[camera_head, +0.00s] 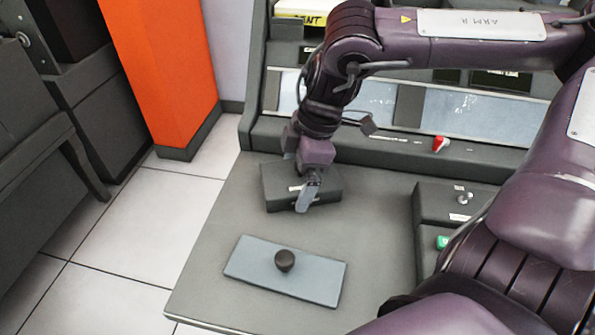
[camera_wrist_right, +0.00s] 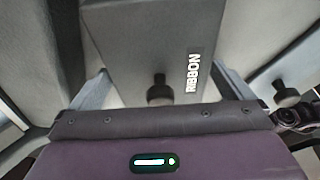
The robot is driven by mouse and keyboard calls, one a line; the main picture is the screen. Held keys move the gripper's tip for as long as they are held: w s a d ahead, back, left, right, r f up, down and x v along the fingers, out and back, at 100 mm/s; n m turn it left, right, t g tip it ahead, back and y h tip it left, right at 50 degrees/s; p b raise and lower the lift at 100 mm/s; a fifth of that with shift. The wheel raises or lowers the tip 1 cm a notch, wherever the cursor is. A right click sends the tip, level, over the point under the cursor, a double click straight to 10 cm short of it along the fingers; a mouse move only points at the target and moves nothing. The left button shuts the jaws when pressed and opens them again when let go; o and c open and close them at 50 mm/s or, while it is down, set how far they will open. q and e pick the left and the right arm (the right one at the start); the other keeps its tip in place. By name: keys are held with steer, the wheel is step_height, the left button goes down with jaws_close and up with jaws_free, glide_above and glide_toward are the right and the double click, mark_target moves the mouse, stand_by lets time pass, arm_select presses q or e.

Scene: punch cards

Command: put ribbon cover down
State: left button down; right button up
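A dark grey box (camera_head: 272,190) stands on the grey desk top; in the right wrist view the box (camera_wrist_right: 130,45) carries a white RIBBON label and a black knob (camera_wrist_right: 158,90). My right gripper (camera_head: 308,195) is at the front of this box and hides part of it. In the wrist view its fingers (camera_wrist_right: 162,88) are spread on either side of the knob, with gaps to it. A flat blue-grey plate (camera_head: 250,262) with a black knob lies in front of the box. My left gripper is out of view.
The grey desk top (camera_head: 215,235) has free room around the plate. A control block (camera_head: 435,205) with a toggle and a green button (camera_head: 442,242) stands at the right. A raised panel with a red switch (camera_head: 440,144) runs behind. An orange pillar (camera_head: 160,65) rises at the left.

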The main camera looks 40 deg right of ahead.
steer(key=shift+r, duration=0.35)
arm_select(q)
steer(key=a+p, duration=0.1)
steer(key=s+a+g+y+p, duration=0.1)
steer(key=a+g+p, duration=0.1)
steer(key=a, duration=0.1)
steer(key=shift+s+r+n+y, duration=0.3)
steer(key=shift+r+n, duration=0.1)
arm_select(e)
steer(key=v, duration=1.1)
steer(key=shift+r, duration=0.3)
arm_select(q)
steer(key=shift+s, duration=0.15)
arm_select(e)
steer(key=shift+s+d, duration=0.1)
